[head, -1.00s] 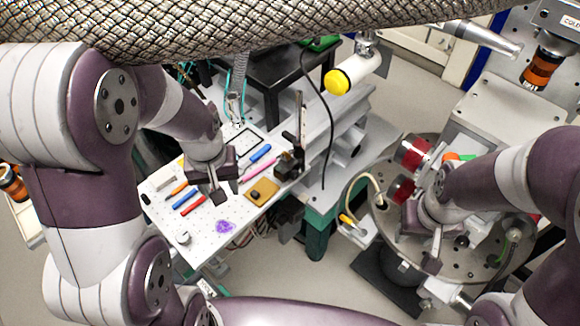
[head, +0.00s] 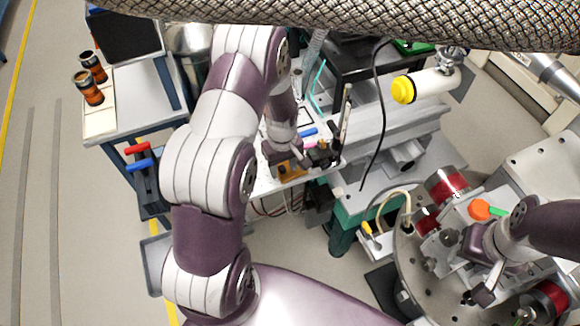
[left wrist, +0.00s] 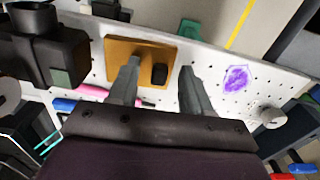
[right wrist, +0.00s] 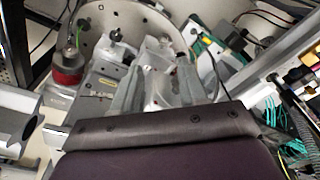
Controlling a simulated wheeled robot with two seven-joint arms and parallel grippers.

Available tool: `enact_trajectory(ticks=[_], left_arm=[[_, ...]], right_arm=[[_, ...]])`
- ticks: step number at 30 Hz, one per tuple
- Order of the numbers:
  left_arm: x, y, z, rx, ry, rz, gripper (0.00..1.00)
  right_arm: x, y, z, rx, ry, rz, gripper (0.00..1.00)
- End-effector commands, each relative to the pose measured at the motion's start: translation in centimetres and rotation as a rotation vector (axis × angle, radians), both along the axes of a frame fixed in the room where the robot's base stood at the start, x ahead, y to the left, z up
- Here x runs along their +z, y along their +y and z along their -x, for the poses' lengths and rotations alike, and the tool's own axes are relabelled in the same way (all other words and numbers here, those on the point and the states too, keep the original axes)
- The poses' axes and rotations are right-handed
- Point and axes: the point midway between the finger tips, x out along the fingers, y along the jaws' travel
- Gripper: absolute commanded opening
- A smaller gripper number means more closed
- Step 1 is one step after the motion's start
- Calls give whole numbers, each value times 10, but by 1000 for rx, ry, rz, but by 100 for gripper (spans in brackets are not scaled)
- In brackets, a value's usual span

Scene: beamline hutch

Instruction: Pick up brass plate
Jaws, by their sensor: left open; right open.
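The brass plate (left wrist: 138,52) lies on the white perforated board (left wrist: 210,65) in the left wrist view, with a small black block (left wrist: 160,73) on it. My right gripper (right wrist: 155,75) is open, over the round metal table with fittings.
A black post-mounted device (left wrist: 45,45) stands on the board beside the plate. A purple patch (left wrist: 236,78) and a round metal knob (left wrist: 272,117) are on the board's other side. In the head view, a black cable (head: 378,115) hangs behind the board.

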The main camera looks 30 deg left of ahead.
Motion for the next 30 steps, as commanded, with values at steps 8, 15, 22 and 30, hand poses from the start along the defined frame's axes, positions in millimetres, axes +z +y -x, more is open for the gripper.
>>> enact_trajectory(ticks=[8,15,22,30], left_arm=[[-1,0,0,0,-1,0,26],[0,0,-1,0,-3,-1,0],[3,0,-2,-1,-5,-1,0],[44,-2,2,-1,-7,-1,0]], right_arm=[[0,0,0,0,0,0,43],[0,0,0,0,0,0,43],[-1,0,0,0,0,0,43],[-9,0,0,0,0,0,43]])
